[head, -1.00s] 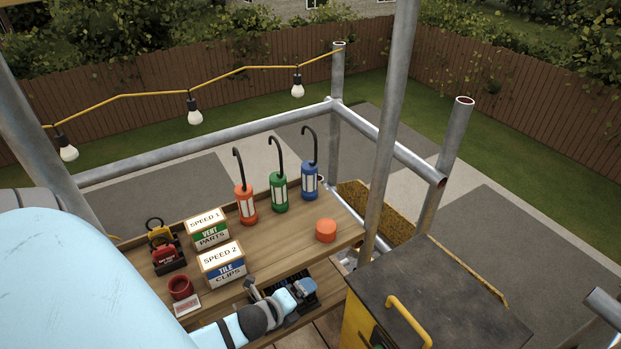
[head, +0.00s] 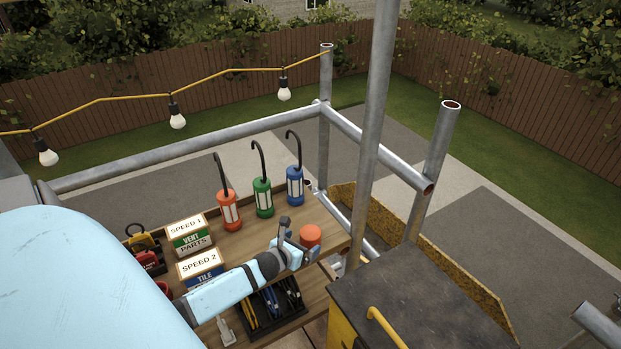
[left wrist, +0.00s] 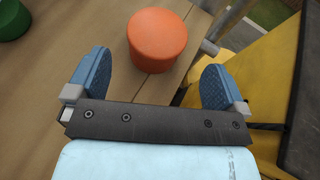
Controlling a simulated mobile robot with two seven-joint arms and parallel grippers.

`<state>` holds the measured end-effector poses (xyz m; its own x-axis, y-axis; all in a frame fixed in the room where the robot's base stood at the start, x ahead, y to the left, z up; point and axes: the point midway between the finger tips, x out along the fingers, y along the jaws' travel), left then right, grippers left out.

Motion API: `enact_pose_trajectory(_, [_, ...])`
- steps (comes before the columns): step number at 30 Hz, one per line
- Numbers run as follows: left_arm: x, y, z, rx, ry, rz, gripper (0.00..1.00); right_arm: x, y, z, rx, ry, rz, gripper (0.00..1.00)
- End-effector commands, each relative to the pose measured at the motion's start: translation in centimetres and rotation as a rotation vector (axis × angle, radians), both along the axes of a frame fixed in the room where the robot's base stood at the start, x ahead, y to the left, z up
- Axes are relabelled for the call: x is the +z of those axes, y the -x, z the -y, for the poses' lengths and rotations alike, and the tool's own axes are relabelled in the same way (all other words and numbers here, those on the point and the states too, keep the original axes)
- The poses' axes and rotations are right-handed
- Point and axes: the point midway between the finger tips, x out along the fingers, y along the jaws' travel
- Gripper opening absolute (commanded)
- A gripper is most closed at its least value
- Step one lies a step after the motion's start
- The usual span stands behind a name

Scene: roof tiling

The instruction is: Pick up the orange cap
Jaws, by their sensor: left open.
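The orange cap (head: 310,235) is a short round piece standing on the right end of the wooden shelf (head: 327,224). My left gripper (head: 297,243) is just to the left and front of it in the head view. In the left wrist view the cap (left wrist: 157,40) lies ahead of the two blue fingers, near the middle of the gap between them. The left gripper (left wrist: 157,82) is open and empty, and the cap appears beyond its fingertips. My right gripper is in neither view.
Red, green and blue lanterns (head: 263,198) stand along the shelf's back. Boxes marked Speed 1 (head: 188,235) and Speed 2 (head: 200,268) stand left. A black tool holder (head: 270,308) is below my arm. A metal pole (head: 372,130) and a dark-topped yellow cabinet (head: 420,300) are on the right.

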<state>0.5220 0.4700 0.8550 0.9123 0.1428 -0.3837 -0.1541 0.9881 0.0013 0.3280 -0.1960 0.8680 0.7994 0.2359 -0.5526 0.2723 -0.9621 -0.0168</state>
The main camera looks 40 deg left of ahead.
Motion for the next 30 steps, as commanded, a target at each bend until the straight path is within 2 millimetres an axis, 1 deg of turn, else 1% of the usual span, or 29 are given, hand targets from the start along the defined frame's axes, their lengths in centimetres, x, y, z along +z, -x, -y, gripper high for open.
enact_pose_trajectory(1, [-0.2, -0.4, -0.1, 0.000, 0.001, 0.000, 0.99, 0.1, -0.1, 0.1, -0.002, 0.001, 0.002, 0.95])
enact_pose_trajectory(5, [-0.4, -1.1, -0.2, 0.000, 0.001, 0.000, 0.99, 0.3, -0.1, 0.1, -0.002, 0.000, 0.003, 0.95])
enact_pose_trajectory(11, [-1.5, -3.6, -1.0, 0.002, 0.002, 0.000, 0.99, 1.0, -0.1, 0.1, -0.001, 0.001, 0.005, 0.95])
enact_pose_trajectory(15, [-2.3, -5.0, -1.2, 0.001, 0.002, 0.000, 0.99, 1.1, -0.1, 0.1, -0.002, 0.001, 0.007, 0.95])
enact_pose_trajectory(18, [-2.5, -5.4, -1.3, 0.000, 0.001, 0.000, 0.99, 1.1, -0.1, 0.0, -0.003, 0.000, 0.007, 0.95])
enact_pose_trajectory(24, [-2.5, -5.3, -1.3, 0.000, 0.001, 0.000, 0.99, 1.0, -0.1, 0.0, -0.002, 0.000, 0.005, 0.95])
enact_pose_trajectory(29, [-2.5, -5.3, -1.3, 0.000, 0.000, 0.000, 0.62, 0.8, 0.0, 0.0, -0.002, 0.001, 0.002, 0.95])
enact_pose_trajectory(30, [-2.5, -5.3, -1.3, 0.000, 0.000, 0.000, 0.53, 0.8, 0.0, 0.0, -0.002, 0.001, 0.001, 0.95])
